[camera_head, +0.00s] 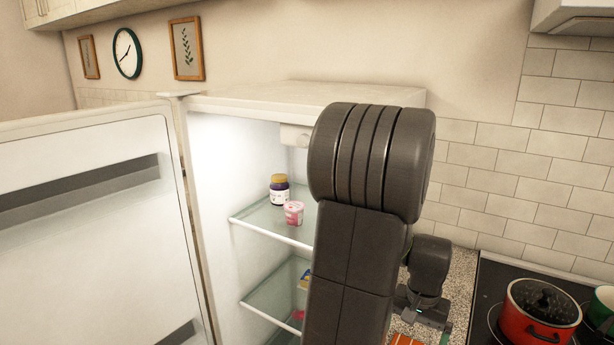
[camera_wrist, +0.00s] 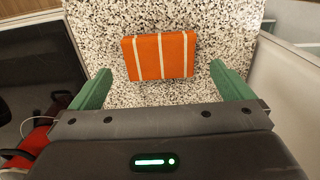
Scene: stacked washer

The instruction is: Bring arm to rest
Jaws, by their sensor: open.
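My gripper (camera_wrist: 161,90) is open and empty in the wrist view, its two green fingers wide apart. Beyond the fingers, an orange block with pale stripes (camera_wrist: 160,57) lies on the speckled countertop (camera_wrist: 195,22). In the head view, my arm rises through the middle of the picture and bends down to the right, with the gripper (camera_head: 425,325) low over the counter beside the fridge. The orange striped block (camera_head: 404,340) shows partly at the bottom edge there. My arm hides part of the fridge and counter.
The fridge (camera_head: 300,92) stands open, its door (camera_head: 85,230) swung left. A dark jar (camera_head: 279,194) and a pink cup (camera_head: 293,213) stand on its upper glass shelf.

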